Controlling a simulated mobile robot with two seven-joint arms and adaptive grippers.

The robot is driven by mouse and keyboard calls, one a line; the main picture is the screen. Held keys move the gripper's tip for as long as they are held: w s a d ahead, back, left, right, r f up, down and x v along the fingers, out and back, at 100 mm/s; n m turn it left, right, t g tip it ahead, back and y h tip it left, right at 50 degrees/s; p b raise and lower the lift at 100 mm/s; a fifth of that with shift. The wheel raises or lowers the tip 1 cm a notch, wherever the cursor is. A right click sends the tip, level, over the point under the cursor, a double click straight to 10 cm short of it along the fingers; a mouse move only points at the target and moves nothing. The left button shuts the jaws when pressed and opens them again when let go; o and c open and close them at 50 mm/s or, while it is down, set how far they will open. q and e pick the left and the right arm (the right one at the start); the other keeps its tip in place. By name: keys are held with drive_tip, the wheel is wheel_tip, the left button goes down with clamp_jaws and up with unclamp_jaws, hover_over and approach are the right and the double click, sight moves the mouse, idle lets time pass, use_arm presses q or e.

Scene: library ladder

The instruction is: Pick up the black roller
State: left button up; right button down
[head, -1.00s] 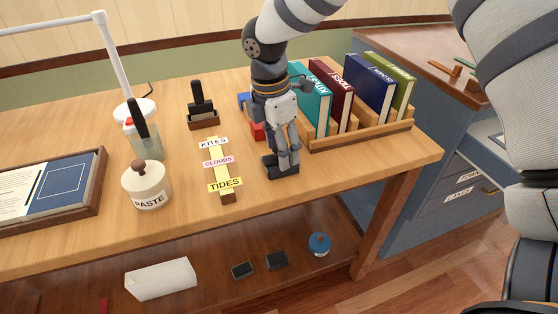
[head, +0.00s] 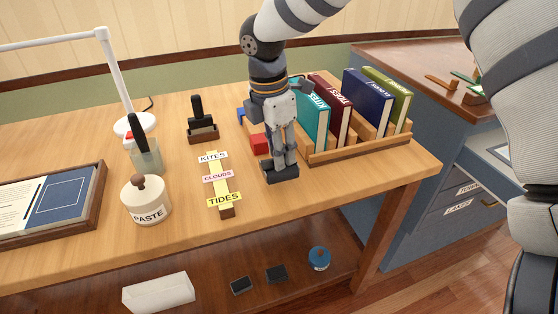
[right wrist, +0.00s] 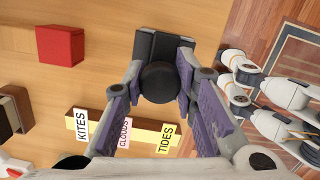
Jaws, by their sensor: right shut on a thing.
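The black roller (head: 281,173) is at the front right of the wooden table, a dark block below my right gripper (head: 281,154). In the right wrist view it shows a round black knob (right wrist: 160,83) with a blocky black body behind it. My right gripper (right wrist: 158,92) is shut on it, with a purple-lined finger on each side of the knob. The gripper points down. The roller looks just above the tabletop, but the gap is hard to judge. My left gripper is not in view.
Left of the roller lies a yellow strip with word labels (head: 218,178). A red block (head: 259,143) and a wooden rack with several books (head: 360,148) stand behind it. A paste jar (head: 146,201) and a black-handled tool in a wooden stand (head: 202,120) are further left.

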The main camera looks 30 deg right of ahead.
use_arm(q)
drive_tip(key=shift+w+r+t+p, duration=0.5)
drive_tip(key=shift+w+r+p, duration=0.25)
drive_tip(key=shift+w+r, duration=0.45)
use_arm(e)
drive_tip(key=s+a+r, duration=0.1)
drive_tip(key=s+r, duration=0.9)
drive_tip(key=s, duration=0.4)
drive_tip(key=c, duration=1.9)
unclamp_jaws()
drive_tip(key=shift+c, duration=0.2)
drive_tip(key=c, duration=0.4)
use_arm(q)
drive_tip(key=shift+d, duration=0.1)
use_arm(e)
drive_tip(key=shift+o, duration=0.2)
